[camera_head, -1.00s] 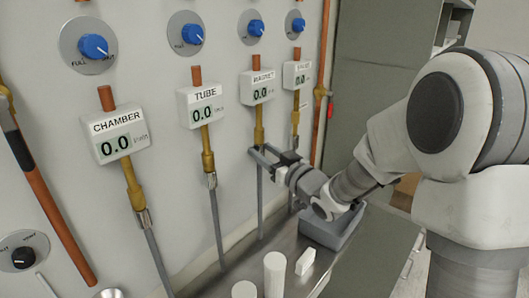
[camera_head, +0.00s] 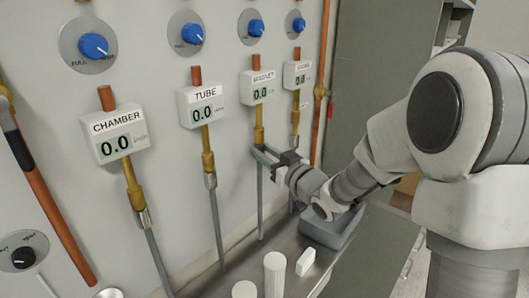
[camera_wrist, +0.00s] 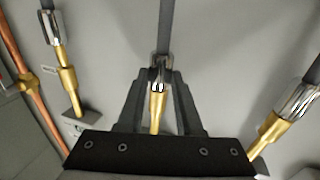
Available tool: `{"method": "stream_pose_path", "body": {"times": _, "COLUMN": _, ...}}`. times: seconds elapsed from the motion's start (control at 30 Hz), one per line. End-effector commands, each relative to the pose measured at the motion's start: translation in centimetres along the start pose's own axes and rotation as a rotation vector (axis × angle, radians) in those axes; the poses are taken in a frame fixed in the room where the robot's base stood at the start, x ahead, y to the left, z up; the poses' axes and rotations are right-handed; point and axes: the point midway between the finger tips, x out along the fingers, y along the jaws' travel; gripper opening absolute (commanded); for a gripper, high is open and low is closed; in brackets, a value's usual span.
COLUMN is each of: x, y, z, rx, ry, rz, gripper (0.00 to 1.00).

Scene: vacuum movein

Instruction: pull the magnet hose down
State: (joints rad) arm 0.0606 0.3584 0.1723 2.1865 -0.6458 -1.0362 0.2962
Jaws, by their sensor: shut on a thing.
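The magnet hose (camera_head: 260,205) is a grey hose hanging below the third meter, labelled MAGNET (camera_head: 257,87). A brass fitting (camera_head: 259,128) joins it to the meter. My gripper (camera_head: 264,153) is at the top of this hose, just under the brass fitting, with its fingers shut on the metal end. In the wrist view my gripper (camera_wrist: 160,78) has a finger on each side of the shiny metal connector (camera_wrist: 159,70). There the hose (camera_wrist: 165,25) runs to the top edge and the brass fitting (camera_wrist: 157,112) points down between the fingers. The connector and fitting look joined.
The tube hose (camera_head: 216,225) and chamber hose (camera_head: 157,258) hang to the left. Another meter (camera_head: 297,75) and its line are close on the right. Below, a metal bench (camera_head: 225,275) carries white cylinders (camera_head: 274,272), a white block (camera_head: 305,262) and a grey box (camera_head: 330,230).

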Motion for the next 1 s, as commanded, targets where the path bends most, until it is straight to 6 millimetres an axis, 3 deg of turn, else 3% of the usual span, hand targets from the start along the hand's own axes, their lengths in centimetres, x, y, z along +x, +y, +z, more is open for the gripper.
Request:
{"method": "stream_pose_path", "body": {"times": 0.6, "x": 0.0, "y": 0.0, "z": 0.2, "rx": 0.000, "ry": 0.000, "rz": 0.000, "gripper": 0.00}}
{"method": "stream_pose_path", "body": {"times": 1.0, "x": 0.0, "y": 0.0, "z": 4.0, "rx": 0.001, "ry": -0.003, "rz": 0.000, "gripper": 0.00}}
